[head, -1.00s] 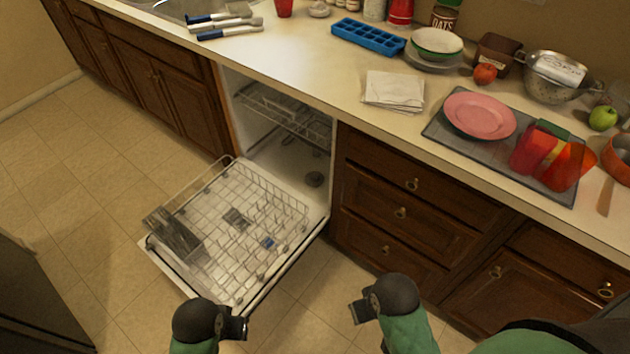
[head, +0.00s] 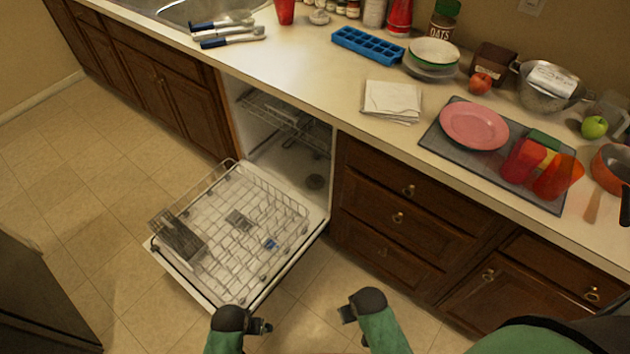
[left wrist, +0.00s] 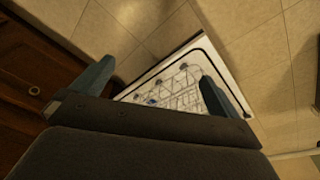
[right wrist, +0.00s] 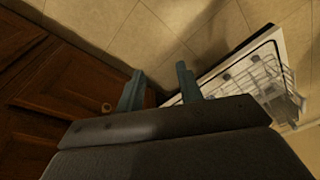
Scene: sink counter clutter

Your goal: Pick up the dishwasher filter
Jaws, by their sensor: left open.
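A small round dark grey piece, which looks like the dishwasher filter (head: 315,182), lies on the floor of the open dishwasher (head: 285,165), behind the lowered door. My left gripper (head: 266,327) is in front of the door's near corner, well away from the filter. Its fingers stand wide apart and empty in the left wrist view (left wrist: 155,85). My right gripper (head: 346,313) is to its right, in front of the drawers. Its fingers are apart with a narrower, empty gap in the right wrist view (right wrist: 160,88). Neither wrist view shows the filter.
The pulled-out lower rack (head: 235,230) rests over the open door (head: 165,258), with a cutlery basket (head: 178,238) at its left. An upper rack (head: 290,120) hangs inside. The counter holds a pink plate (head: 474,126), an ice tray (head: 368,45) and other clutter. Floor in front is clear.

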